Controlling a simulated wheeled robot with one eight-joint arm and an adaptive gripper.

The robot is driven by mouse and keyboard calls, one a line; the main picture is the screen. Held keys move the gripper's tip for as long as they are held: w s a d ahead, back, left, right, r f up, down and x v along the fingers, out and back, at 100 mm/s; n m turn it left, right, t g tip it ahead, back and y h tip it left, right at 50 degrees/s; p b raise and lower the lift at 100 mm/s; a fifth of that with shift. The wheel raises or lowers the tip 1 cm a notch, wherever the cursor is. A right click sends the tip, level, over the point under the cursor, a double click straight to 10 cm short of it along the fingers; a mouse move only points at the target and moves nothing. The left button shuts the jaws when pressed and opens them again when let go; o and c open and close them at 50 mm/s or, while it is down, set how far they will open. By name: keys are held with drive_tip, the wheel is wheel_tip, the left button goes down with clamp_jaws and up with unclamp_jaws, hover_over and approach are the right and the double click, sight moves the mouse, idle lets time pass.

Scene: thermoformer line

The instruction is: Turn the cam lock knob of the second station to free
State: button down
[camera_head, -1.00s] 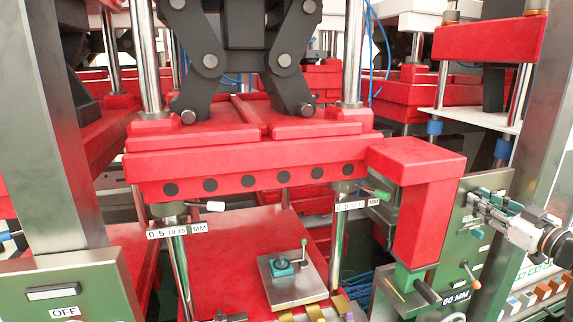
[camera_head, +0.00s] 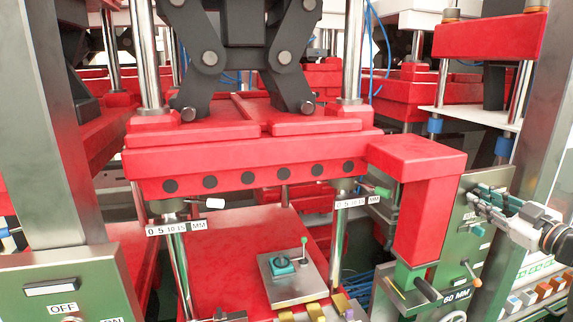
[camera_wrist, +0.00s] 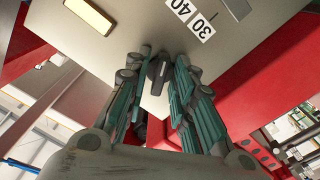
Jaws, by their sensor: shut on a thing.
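My gripper (camera_head: 482,196) is at the right in the head view, against the upright green-grey panel (camera_head: 471,247) beside the red arm of the press. In the wrist view my gripper (camera_wrist: 158,66) has its teal-padded fingers on both sides of a small dark knob (camera_wrist: 157,72). It is shut on this knob, which stands out from the pale panel face (camera_wrist: 115,45). A scale reading 30 and 40 (camera_wrist: 191,18) is beside it. In the head view the fingers hide the knob. I cannot read its free or locked mark.
The red press beam (camera_head: 245,165) and its red side arm (camera_head: 424,215) stand left of my gripper. A lever with an orange tip (camera_head: 471,272) and a black handle (camera_head: 428,290) are below. A steel post (camera_head: 540,120) stands close on the right.

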drive_tip(key=shift+n+b, duration=0.3)
drive_tip(key=shift+n, duration=1.1)
drive_tip(key=shift+n, duration=1.4)
drive_tip(key=shift+b, duration=0.3)
drive_tip(key=shift+n, duration=1.4)
drive_tip(key=c, duration=1.3)
unclamp_jaws()
drive_tip(key=shift+s, duration=0.15)
